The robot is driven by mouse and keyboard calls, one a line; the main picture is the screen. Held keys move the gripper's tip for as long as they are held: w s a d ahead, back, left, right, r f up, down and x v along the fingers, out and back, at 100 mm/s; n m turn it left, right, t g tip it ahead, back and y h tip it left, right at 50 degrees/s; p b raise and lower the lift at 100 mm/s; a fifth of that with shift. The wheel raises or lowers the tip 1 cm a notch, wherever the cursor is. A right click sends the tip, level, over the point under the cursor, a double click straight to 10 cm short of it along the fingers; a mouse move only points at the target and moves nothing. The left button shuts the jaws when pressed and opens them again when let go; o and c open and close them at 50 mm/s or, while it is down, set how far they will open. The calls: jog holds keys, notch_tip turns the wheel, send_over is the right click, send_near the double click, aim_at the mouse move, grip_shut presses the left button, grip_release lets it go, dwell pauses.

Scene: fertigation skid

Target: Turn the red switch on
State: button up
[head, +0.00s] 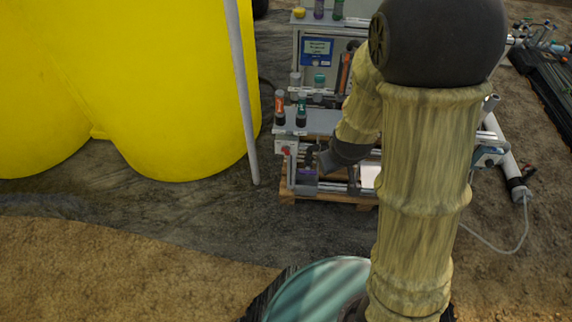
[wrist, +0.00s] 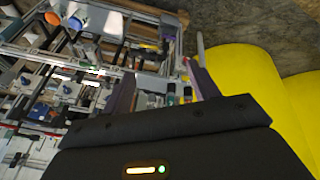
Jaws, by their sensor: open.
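A small red switch (head: 286,150) shows in the head view on a pale box at the lower left corner of the skid (head: 312,122). My gripper (wrist: 160,72) is open in the wrist view, with its two fingers apart and nothing seen between them but the skid behind. In the head view the end of my arm is to the right of the red switch, with a gap between them in the picture. The depth of that gap is hard to tell. In the wrist view a tiny red spot shows near the right finger; I cannot tell whether it is the switch.
A large yellow tank (head: 130,80) stands left of the skid, with a grey upright pole (head: 243,90) at its edge. Bottles with orange (head: 280,108) and green labels stand on the skid shelf. A wooden pallet (head: 330,197) lies beneath. The floor in front is clear.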

aim_at(286, 153)
jog(key=w+a+f+n+t+h+b, duration=0.1)
jog(key=w+a+f+n+t+b, duration=0.3)
jog(key=f+b, duration=0.6)
jog(key=w+a+f+n+t+h+b, duration=0.15)
jog(key=w+f+n+b, duration=0.45)
jog(key=f, duration=0.9)
jog(key=a+f+n+t+y+b, duration=0.2)
jog(key=a+f+n+t+b, duration=0.6)
jog(key=b, duration=0.5)
jog(key=a+n, duration=0.2)
jog(key=n, duration=0.1)
jog(key=shift+w+a+f+b, duration=0.15)
jog(key=shift+w+f+b, duration=0.05)
jog(key=shift+f+b, duration=0.1)
jog(key=shift+w, duration=0.1)
jog(key=w+b, duration=0.2)
jog(key=w, duration=0.3)
jog(key=w+b, duration=0.2)
jog(key=w, duration=0.4)
jog(key=w+b, duration=0.2)
jog(key=w, duration=0.3)
jog(key=shift+w+d+f, duration=0.15)
jog(key=shift+w+d, duration=0.05)
jog(key=shift+d, duration=0.15)
jog(key=shift+w, duration=0.4)
